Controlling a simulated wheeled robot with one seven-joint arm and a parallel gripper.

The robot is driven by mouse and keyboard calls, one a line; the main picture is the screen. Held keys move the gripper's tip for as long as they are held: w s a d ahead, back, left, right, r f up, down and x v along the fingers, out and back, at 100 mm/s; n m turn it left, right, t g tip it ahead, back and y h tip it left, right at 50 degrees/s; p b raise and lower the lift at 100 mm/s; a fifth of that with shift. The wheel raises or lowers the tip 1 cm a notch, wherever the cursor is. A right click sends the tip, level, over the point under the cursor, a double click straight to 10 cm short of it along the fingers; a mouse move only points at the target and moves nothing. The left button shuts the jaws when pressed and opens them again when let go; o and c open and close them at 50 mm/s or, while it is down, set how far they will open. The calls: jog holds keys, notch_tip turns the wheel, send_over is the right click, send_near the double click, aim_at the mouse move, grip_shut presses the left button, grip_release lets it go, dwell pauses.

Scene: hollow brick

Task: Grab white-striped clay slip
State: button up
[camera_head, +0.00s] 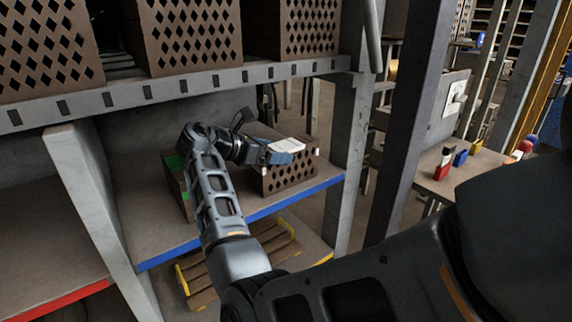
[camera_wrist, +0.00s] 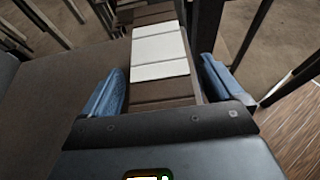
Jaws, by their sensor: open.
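A brown hollow brick with diamond-shaped holes (camera_head: 290,180) stands on the blue-edged shelf, towards its right end. A white stripe (camera_head: 289,145) lies across its top. In the wrist view the brick's brown top (camera_wrist: 160,90) and its white stripe (camera_wrist: 160,52) lie between the blue fingers of my gripper (camera_wrist: 162,68). One finger is on each side of the brick, close to its sides; I cannot tell whether either touches. My gripper is open. In the head view it reaches over the brick from the left, and part of it is hidden.
Another brick with a green mark (camera_head: 174,165) stands left on the same shelf (camera_head: 240,208), partly behind my arm. An upper shelf (camera_head: 180,85) with several large bricks overhangs. A grey post (camera_head: 348,160) stands at right. A yellow-marked pallet (camera_head: 270,243) lies below.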

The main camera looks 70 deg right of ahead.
jog(key=shift+d, duration=0.1)
jog(key=c, duration=1.1)
jog(key=shift+c, duration=0.3)
jog(key=shift+r, duration=0.1)
